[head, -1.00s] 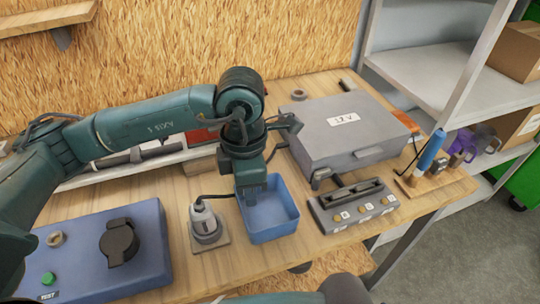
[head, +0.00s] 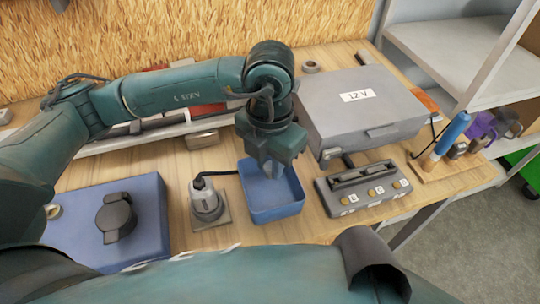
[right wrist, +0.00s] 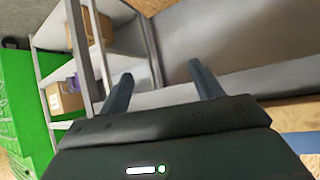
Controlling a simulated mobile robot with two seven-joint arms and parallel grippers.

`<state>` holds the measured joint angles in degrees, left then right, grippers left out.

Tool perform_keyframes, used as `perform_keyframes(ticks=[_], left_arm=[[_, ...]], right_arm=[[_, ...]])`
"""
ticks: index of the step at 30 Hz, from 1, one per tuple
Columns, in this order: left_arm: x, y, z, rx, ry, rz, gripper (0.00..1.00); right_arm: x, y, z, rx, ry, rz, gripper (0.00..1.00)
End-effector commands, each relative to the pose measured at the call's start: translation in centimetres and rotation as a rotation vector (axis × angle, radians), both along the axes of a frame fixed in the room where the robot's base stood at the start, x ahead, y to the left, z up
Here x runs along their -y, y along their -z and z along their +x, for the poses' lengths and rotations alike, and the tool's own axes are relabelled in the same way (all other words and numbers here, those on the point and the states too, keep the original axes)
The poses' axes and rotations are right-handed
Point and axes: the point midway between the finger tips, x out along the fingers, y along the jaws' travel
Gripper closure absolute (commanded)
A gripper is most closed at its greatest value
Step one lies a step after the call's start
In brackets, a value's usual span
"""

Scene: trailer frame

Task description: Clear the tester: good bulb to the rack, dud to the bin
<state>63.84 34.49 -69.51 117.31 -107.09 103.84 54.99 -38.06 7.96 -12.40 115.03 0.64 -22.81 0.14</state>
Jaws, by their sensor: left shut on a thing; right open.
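My left gripper (head: 272,168) points down over the blue bin (head: 287,211), its fingertips at or inside the opening. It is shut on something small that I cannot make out. The blue tester box (head: 145,190) with a round black fitting (head: 116,217) stands at the left. A grey socket unit (head: 207,204) with a black cable stands between tester and bin. A grey block with a slot and lettered round buttons (head: 362,190) is right of the bin. No bulb shows clearly. My right gripper (right wrist: 162,88) is open and empty in the right wrist view.
A wooden holder (head: 447,165) with a blue-handled tool is at the right, near grey shelving (head: 450,50). My other arm crosses the front of the head view.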

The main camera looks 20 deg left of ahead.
Motion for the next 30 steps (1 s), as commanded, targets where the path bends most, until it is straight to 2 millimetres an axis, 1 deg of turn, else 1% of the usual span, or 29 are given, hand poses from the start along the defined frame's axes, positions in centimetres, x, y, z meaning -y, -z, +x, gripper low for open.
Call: perform_keyframes(ticks=[1,10,18,24,30], left_arm=[[0.0,0.7,0.0,-0.001,-0.001,0.0,0.89],[0.0,3.3,0.0,0.001,0.0,0.0,0.89],[0.0,5.3,0.0,0.001,0.001,0.0,0.89],[0.0,6.2,0.0,0.001,0.001,0.0,0.89],[0.0,6.5,0.0,0.001,0.001,0.0,0.89]], right_arm=[[-0.1,0.2,0.0,0.004,-0.002,0.003,0.35],[-0.5,1.1,0.1,0.029,-0.026,0.005,0.35],[-1.6,1.4,0.5,0.068,-0.052,0.025,0.35],[-2.0,1.2,0.8,0.092,-0.064,0.032,0.35],[-2.2,1.0,0.8,0.102,-0.077,0.034,0.35]])
